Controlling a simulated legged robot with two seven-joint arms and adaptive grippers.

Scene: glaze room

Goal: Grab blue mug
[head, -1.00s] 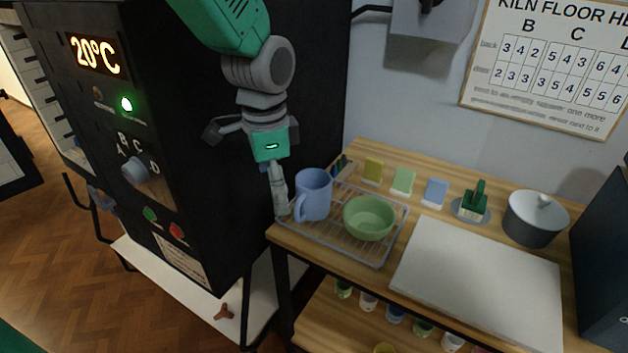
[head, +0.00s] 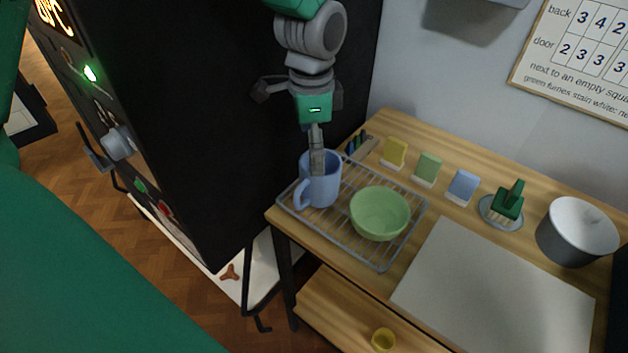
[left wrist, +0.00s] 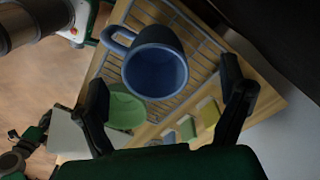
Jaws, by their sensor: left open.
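The blue mug (head: 320,190) stands upright on the wire rack at its left end, handle toward the front left. My left gripper (head: 317,165) points down over it, one finger visible across the rim and upper body. In the left wrist view the open jaws (left wrist: 165,105) show a finger at either side, and the empty mug (left wrist: 155,65) lies between and beyond them with its opening facing the camera. Whether a finger touches the mug I cannot tell. A small green and black part at the lower left of the wrist view looks like my right gripper (left wrist: 28,138); its jaws are unclear.
A green bowl (head: 380,213) sits right beside the mug on the wire rack (head: 372,262). A white board (head: 495,290) covers the right front. The black kiln (head: 220,130) rises close on the left.

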